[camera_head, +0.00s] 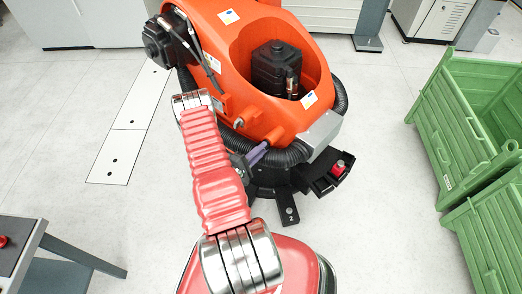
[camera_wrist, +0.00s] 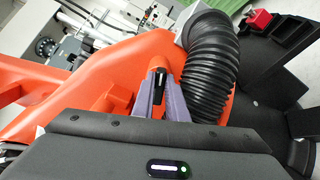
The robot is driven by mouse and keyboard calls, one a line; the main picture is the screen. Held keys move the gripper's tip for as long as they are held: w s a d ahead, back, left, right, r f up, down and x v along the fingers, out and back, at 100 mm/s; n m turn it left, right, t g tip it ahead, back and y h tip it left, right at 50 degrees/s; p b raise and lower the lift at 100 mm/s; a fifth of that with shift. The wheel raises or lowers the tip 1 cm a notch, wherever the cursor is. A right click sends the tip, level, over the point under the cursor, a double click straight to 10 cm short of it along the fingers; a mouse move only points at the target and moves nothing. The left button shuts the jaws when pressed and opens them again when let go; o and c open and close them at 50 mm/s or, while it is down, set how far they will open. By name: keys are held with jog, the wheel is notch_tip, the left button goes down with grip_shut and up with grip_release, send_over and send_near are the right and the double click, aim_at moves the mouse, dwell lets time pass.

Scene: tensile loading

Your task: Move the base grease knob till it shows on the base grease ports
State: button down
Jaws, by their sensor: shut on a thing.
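My gripper (camera_head: 254,155) is beside the lower side of the orange robot base (camera_head: 235,70), close to a black ribbed hose. In the wrist view its purple-grey fingers (camera_wrist: 160,92) are close together, with a small dark and orange piece (camera_wrist: 157,84) between them. I cannot tell for sure that this piece is the base grease knob, nor whether it touches the base. A small round metal fitting (camera_head: 238,122) sticks out of the base's side, left of my gripper. I cannot make out the grease ports clearly; the arm and fingers hide part of that side.
The black ribbed hose (camera_wrist: 208,65) curves close right of the fingers. A black box with a red block (camera_head: 338,168) stands to the right at floor level. Green crates (camera_head: 465,120) stand farther right. The pale floor on the left is mostly clear.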

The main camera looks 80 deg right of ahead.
jog(key=shift+s+f+m, duration=0.2)
jog(key=shift+s+m, duration=0.05)
jog(key=shift+m, duration=0.35)
jog(key=shift+a, duration=0.1)
jog(key=c, duration=2)
grip_release()
jog(key=shift+o, duration=1.2)
jog(key=shift+w, duration=0.15)
jog(key=shift+w, duration=0.15)
jog(key=v, duration=1.3)
jog(key=shift+a, duration=0.3)
